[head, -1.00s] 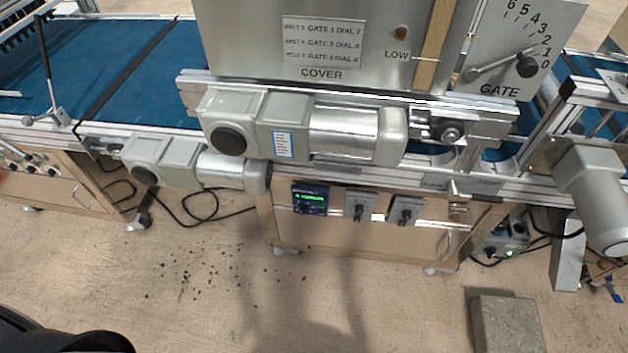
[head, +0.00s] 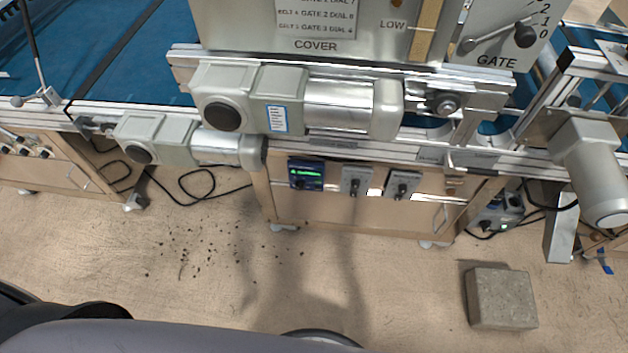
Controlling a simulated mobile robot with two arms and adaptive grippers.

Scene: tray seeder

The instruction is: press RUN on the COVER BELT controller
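A small dark blue controller with a lit green display (head: 306,174) is mounted on the left of the wooden cabinet front, under the COVER hopper (head: 316,44). Its lettering and buttons are too small to read, so I cannot confirm it is the COVER BELT controller or pick out RUN. Two grey boxes with black knobs, one (head: 356,181) and another (head: 402,185), sit to its right. Neither of my grippers is in view.
Grey motors, one large (head: 285,105) and one lower left (head: 165,140), jut out above the cabinet. A concrete block (head: 502,298) lies on the floor at right. Dark crumbs (head: 185,255) and a cable (head: 198,190) lie at left. The floor in front is otherwise open.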

